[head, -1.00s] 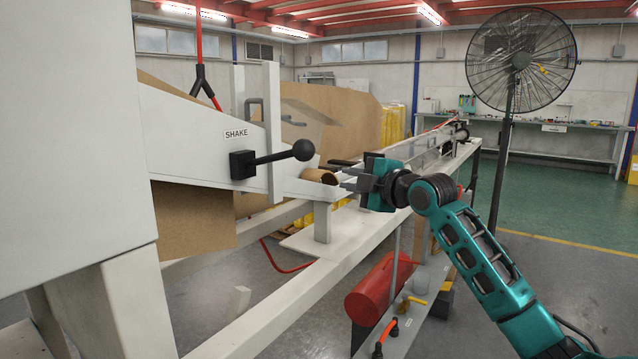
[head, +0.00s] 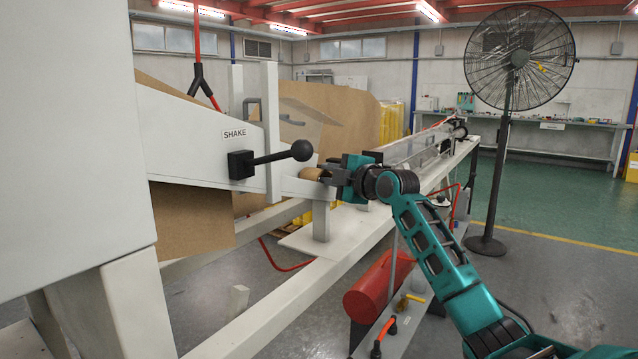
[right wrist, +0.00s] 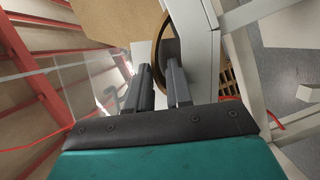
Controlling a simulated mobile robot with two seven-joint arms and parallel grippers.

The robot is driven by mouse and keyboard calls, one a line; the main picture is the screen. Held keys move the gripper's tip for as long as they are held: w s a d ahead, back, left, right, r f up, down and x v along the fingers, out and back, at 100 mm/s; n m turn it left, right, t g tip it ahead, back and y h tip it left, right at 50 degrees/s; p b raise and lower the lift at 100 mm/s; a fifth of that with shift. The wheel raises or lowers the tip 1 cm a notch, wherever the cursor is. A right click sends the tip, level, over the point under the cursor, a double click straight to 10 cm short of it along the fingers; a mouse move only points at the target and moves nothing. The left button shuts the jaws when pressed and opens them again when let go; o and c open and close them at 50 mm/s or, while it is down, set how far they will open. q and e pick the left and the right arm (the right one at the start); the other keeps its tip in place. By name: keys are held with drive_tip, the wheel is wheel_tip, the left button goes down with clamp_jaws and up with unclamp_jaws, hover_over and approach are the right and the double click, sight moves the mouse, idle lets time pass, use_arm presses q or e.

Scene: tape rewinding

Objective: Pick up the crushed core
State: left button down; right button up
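The crushed core (head: 311,174) is a short brown cardboard tube at the lower end of the white chute, below the black-knobbed lever. My right gripper (head: 326,174) is level with it, its fingers pointing left at the core's near end. In the right wrist view, the core shows as a dark brown curved rim (right wrist: 157,72) at the tips of my right gripper (right wrist: 157,78). The two grey fingers stand apart with a gap between them, the rim in line with the gap. I cannot tell whether they touch it. My left gripper is not in view.
The white chute marked SHAKE (head: 205,135) and its black lever (head: 275,157) are close to the left of my right gripper. A long white frame (head: 300,285) runs beneath. A red cylinder (head: 375,290) is below, and a fan (head: 515,60) stands behind right.

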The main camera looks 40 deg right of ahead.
clamp_jaws()
idle(0.3)
